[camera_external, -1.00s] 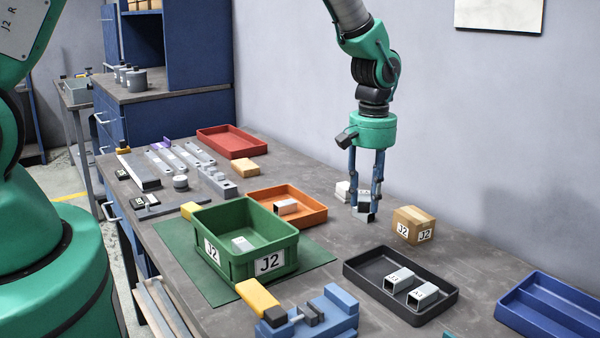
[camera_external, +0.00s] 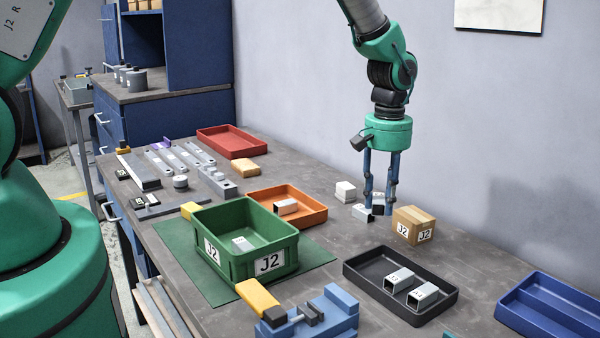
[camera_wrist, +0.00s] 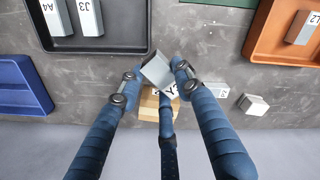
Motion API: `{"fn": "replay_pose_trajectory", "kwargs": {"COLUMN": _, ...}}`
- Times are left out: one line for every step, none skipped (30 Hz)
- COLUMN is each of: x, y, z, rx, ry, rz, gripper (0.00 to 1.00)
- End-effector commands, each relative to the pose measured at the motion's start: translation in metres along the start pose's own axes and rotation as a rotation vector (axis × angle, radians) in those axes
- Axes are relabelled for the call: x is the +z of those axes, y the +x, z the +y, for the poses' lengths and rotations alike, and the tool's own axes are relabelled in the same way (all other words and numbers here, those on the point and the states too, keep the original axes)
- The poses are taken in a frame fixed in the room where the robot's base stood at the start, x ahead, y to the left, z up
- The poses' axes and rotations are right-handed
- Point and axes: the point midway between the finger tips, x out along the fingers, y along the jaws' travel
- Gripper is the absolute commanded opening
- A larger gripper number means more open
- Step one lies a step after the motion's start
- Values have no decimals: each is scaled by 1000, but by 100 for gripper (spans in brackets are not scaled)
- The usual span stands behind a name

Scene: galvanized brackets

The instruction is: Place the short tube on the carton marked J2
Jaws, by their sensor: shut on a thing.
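My gripper (camera_external: 378,211) is shut on a short tube (camera_wrist: 157,70), a pale grey square tube, in the wrist view. The tube is tilted between the fingers and shows a small, partly hidden label. In the external view the fingers cover most of it. The carton marked J2 (camera_external: 414,226) is a small brown box on the table, with J2 labels on two faces. My gripper is just left of and behind it in the external view. In the wrist view the carton (camera_wrist: 148,108) shows partly behind the fingers and tube.
Another tube (camera_external: 362,213) and a white block (camera_external: 345,192) lie left of my gripper. A black tray (camera_external: 352,277) with two tubes is in front, an orange tray (camera_external: 318,217) left, a blue tray (camera_external: 545,318) right. A green bin (camera_external: 225,268) also carries J2 labels.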

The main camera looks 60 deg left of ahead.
Motion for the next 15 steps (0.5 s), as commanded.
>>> {"fn": "replay_pose_trajectory", "kwargs": {"x": -6, "y": 0, "z": 6, "rx": 1, "ry": 0, "rz": 1, "gripper": 7}}
{"fn": "replay_pose_trajectory", "kwargs": {"x": -9, "y": 1, "z": 9, "rx": 0, "ry": 0, "rz": 0, "gripper": 7}}
{"fn": "replay_pose_trajectory", "kwargs": {"x": -13, "y": 2, "z": 14, "rx": 0, "ry": 0, "rz": 0, "gripper": 7}}
{"fn": "replay_pose_trajectory", "kwargs": {"x": -16, "y": 2, "z": 17, "rx": 0, "ry": 0, "rz": 0, "gripper": 7}}
{"fn": "replay_pose_trajectory", "kwargs": {"x": -19, "y": 3, "z": 20, "rx": 0, "ry": 0, "rz": 0, "gripper": 7}}
{"fn": "replay_pose_trajectory", "kwargs": {"x": -24, "y": 3, "z": 25, "rx": 1, "ry": 0, "rz": 1, "gripper": 7}}
{"fn": "replay_pose_trajectory", "kwargs": {"x": -27, "y": 3, "z": 28, "rx": 1, "ry": 0, "rz": 1, "gripper": 7}}
{"fn": "replay_pose_trajectory", "kwargs": {"x": -30, "y": 4, "z": 31, "rx": 0, "ry": 0, "rz": 0, "gripper": 7}}
{"fn": "replay_pose_trajectory", "kwargs": {"x": -33, "y": 5, "z": 35, "rx": 0, "ry": 0, "rz": 0, "gripper": 7}}
{"fn": "replay_pose_trajectory", "kwargs": {"x": -36, "y": 5, "z": 39, "rx": 1, "ry": 0, "rz": 0, "gripper": 7}}
{"fn": "replay_pose_trajectory", "kwargs": {"x": -40, "y": 5, "z": 42, "rx": 1, "ry": 0, "rz": 1, "gripper": 7}}
{"fn": "replay_pose_trajectory", "kwargs": {"x": -44, "y": 6, "z": 46, "rx": 1, "ry": 0, "rz": 1, "gripper": 7}}
{"fn": "replay_pose_trajectory", "kwargs": {"x": -47, "y": 6, "z": 49, "rx": 1, "ry": 0, "rz": 1, "gripper": 7}}
{"fn": "replay_pose_trajectory", "kwargs": {"x": -49, "y": 6, "z": 52, "rx": 0, "ry": 0, "rz": 0, "gripper": 7}}
{"fn": "replay_pose_trajectory", "kwargs": {"x": -53, "y": 7, "z": 56, "rx": 0, "ry": 0, "rz": 0, "gripper": 7}}
